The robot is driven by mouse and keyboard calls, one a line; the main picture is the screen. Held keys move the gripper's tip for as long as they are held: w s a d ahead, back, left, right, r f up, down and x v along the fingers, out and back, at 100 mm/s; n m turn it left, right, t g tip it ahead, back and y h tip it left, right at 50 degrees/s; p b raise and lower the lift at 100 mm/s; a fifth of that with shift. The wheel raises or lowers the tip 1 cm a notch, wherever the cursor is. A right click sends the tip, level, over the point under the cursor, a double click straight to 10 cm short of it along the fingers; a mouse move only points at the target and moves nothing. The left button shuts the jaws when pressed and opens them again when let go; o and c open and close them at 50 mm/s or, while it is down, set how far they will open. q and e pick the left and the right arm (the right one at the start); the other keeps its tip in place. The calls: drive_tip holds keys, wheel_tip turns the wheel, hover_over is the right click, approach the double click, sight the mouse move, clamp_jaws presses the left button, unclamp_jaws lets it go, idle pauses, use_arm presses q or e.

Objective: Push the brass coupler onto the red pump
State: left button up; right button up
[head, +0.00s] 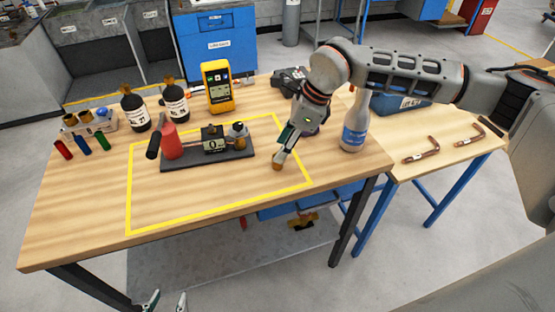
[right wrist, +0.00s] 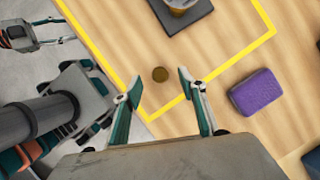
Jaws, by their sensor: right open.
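The red pump (head: 171,142) with a black handle stands on a dark base plate (head: 205,160) inside the yellow outline, a gauge block (head: 213,140) beside it. A brass fitting (head: 239,143) is at the plate's right end. The small brass coupler (head: 277,165) stands on the table right of the plate, apart from it. My right gripper (head: 282,151) is open and points down at the coupler. In the right wrist view the coupler (right wrist: 160,74) shows between and just beyond the fingertips. My left gripper (head: 166,301) is open and empty, off the table's front edge.
A purple sponge (right wrist: 257,92) lies near my right gripper. Dark bottles (head: 134,110), a yellow meter (head: 217,87) and coloured cylinders (head: 82,145) stand behind and left. The front table area is clear.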

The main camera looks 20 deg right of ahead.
drive_tip(key=x, duration=0.5)
drive_tip(key=shift+s+d+f+p, duration=0.15)
drive_tip(key=shift+d+p, duration=0.15)
drive_tip(key=shift+p, duration=0.05)
clamp_jaws()
